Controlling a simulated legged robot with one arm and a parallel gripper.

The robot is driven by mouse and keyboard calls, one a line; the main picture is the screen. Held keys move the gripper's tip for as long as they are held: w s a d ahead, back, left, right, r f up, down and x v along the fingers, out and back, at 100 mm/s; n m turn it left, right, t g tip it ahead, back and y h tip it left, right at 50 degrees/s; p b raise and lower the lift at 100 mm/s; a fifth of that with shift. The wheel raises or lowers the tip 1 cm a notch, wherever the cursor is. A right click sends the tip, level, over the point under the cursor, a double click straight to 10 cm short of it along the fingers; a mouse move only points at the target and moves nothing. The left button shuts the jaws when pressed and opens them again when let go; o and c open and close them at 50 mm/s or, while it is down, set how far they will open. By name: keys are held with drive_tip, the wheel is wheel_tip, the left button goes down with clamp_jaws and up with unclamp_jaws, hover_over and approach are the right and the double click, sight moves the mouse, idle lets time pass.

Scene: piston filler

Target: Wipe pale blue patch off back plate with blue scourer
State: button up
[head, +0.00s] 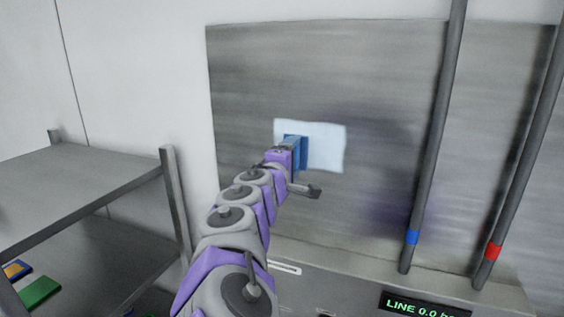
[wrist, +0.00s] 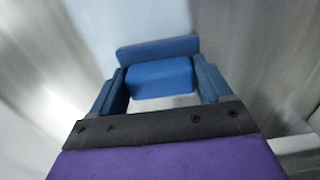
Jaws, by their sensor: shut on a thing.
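The back plate (head: 380,75) is a large grey metal sheet on the wall. The pale blue patch (head: 327,147) is a near-rectangular area on its left half. The blue scourer (head: 303,153) is in front of the patch's left part and overlaps it in the head view; whether it touches the plate is hard to tell. My gripper (head: 291,148) is shut on the scourer. In the wrist view the scourer (wrist: 160,78) sits between the two blue fingers of my gripper (wrist: 163,88), with a wider blue slab (wrist: 158,49) beyond.
A grey two-level shelf (head: 75,175) stands at the left, with a green pad (head: 38,292) and a blue-and-yellow pad (head: 15,270) on its lower level. A display (head: 425,305) is below.

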drive_tip(key=shift+s+d+f, duration=0.1)
drive_tip(key=shift+s+d, duration=0.05)
drive_tip(key=shift+d, duration=0.25)
drive_tip(key=shift+a+f+b, duration=0.1)
drive_tip(key=shift+a+b, duration=0.1)
drive_tip(key=shift+b, duration=0.2)
drive_tip(key=shift+d, duration=0.35)
drive_tip(key=shift+s+d+b, duration=0.35)
drive_tip(key=shift+d, duration=0.5)
drive_tip(key=shift+s+d+b, duration=0.3)
drive_tip(key=shift+d, duration=0.5)
drive_tip(key=shift+d, duration=0.1)
